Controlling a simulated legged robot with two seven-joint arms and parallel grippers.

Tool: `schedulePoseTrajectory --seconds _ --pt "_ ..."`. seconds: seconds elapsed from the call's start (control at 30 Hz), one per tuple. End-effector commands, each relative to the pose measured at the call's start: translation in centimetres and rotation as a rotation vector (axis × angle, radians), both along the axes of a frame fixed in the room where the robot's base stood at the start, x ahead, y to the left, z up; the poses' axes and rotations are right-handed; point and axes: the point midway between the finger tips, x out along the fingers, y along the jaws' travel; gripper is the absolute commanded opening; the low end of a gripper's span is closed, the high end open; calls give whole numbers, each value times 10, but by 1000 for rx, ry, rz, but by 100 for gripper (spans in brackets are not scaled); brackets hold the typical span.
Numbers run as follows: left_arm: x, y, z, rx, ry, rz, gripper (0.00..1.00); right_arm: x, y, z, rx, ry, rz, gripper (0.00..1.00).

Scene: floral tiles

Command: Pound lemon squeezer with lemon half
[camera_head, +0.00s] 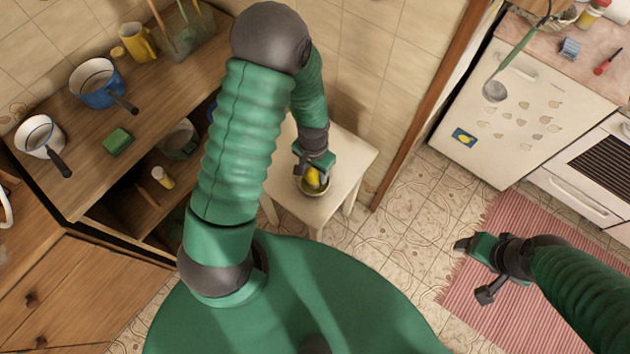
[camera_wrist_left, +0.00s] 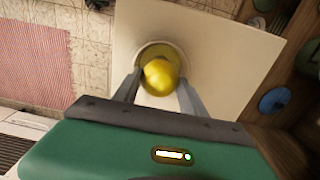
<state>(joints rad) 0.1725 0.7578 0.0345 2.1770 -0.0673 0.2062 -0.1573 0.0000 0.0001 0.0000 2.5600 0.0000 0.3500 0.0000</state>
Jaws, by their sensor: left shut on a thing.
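The yellow lemon half (camera_head: 313,177) is held in my left gripper (camera_head: 314,172), whose fingers are shut on it. In the left wrist view the lemon half (camera_wrist_left: 158,77) sits between the two fingertips (camera_wrist_left: 160,84). The lemon squeezer (camera_head: 316,190), a round bowl-like thing, stands on a small pale table (camera_head: 352,160). The lemon is over the bowl and covers its middle; I cannot tell whether they touch. The squeezer's rim (camera_wrist_left: 156,46) shows behind the lemon in the left wrist view. My right gripper (camera_head: 468,270) is open and empty above the striped rug.
A wooden shelf (camera_head: 75,190) on the left bears a blue pot (camera_head: 92,88), a white pot (camera_head: 40,135), a green sponge (camera_head: 117,140) and a yellow jug (camera_head: 138,42). A white fridge (camera_head: 500,135) and an oven (camera_head: 592,170) stand at the right. The tiled floor between is clear.

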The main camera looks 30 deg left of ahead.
Motion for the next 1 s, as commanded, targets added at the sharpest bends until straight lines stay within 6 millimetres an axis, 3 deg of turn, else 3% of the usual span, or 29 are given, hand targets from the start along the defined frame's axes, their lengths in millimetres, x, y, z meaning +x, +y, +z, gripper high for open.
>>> schedulePoseTrajectory --seconds 1.0 --pt "0 0 -30 0 0 0 4 0 0 -18 0 0 0 71"
